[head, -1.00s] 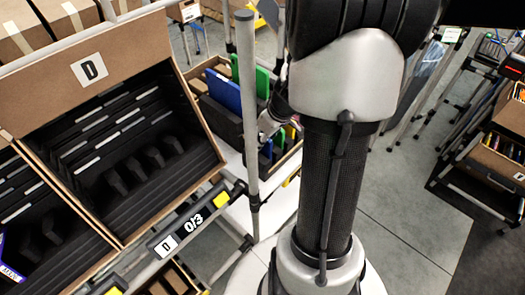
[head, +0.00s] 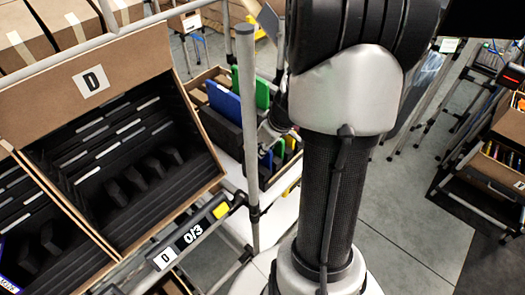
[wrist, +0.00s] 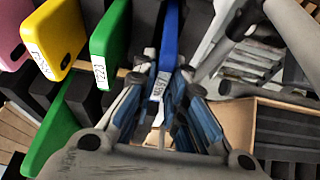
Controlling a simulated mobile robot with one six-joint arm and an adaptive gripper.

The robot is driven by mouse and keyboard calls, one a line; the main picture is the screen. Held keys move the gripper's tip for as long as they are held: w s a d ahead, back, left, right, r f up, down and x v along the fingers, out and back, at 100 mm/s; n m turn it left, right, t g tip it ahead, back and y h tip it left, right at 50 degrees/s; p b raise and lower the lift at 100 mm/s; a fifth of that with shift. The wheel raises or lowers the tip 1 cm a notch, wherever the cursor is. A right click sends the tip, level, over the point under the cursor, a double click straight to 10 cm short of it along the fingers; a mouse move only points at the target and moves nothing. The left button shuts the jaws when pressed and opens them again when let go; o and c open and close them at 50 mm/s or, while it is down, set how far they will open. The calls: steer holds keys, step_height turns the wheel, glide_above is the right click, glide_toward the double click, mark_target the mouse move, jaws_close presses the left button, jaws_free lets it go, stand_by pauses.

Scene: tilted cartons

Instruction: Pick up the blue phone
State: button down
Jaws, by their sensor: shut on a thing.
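In the wrist view, the blue phone (wrist: 170,38) stands on edge, seen nearly edge-on, with a white label on its near end. My gripper (wrist: 167,72) is shut on it, with one finger on each side. The phone's lower part is hidden by the fingers. In the head view, my gripper is mostly hidden behind the grey post and my arm. A blue phone (head: 222,100) shows in the carton there, but I cannot tell whether it is the held one.
A green phone (wrist: 110,42), a yellow phone (wrist: 54,38) and a pink phone (wrist: 10,40) stand left of the held phone. The brown carton wall (wrist: 238,122) is close on the right. In the head view, a grey post (head: 247,120) stands before the carton; a slotted box marked D (head: 170,97) is left.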

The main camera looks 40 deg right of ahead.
step_height(320, 180, up, 20)
steer(key=p, duration=0.6)
